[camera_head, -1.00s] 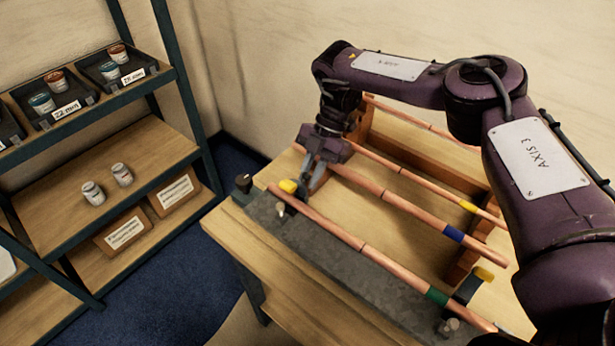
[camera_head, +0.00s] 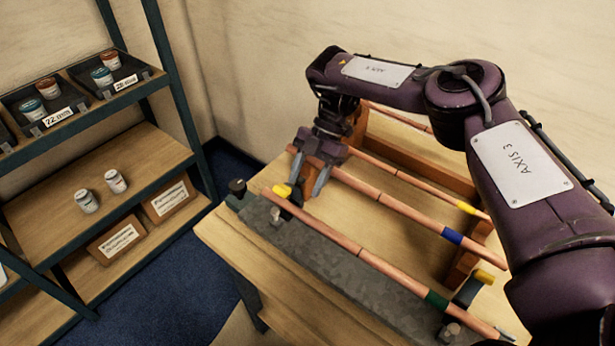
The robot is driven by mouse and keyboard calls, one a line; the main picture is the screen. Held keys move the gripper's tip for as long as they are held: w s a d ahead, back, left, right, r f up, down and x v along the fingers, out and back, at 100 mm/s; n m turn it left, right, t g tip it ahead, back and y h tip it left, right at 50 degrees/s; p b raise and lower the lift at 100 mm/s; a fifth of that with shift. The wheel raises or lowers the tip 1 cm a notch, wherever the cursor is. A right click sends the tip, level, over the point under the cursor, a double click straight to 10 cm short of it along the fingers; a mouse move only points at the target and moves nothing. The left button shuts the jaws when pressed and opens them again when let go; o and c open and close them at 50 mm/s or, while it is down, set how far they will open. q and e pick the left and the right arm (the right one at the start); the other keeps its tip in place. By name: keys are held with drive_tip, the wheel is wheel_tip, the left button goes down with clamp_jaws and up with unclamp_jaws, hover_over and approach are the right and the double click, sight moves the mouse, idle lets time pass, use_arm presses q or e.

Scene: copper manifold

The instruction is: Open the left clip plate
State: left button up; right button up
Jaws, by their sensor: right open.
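The left clip plate (camera_head: 283,190) shows as a yellow tab with a dark part beside it, at the left end of the grey metal bar. A copper pipe (camera_head: 320,230) with a green band runs along that bar and passes by the clip. My right gripper (camera_head: 309,182) is open, its two grey fingers spread apart just behind and to the right of the yellow tab. Nothing shows between the fingers. I cannot tell whether a finger touches the clip. My left gripper is out of view.
A right clip (camera_head: 470,289) with a yellow tab stands at the bar's other end. More copper pipes with blue (camera_head: 452,236) and yellow bands lie behind on wooden supports. A dark knob (camera_head: 237,187) sits at the bench's left corner. A shelf with jars (camera_head: 87,201) stands left.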

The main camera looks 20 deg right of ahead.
drive_tip(key=p+v, duration=0.3)
drive_tip(key=v, duration=0.3)
idle(0.5)
idle(0.3)
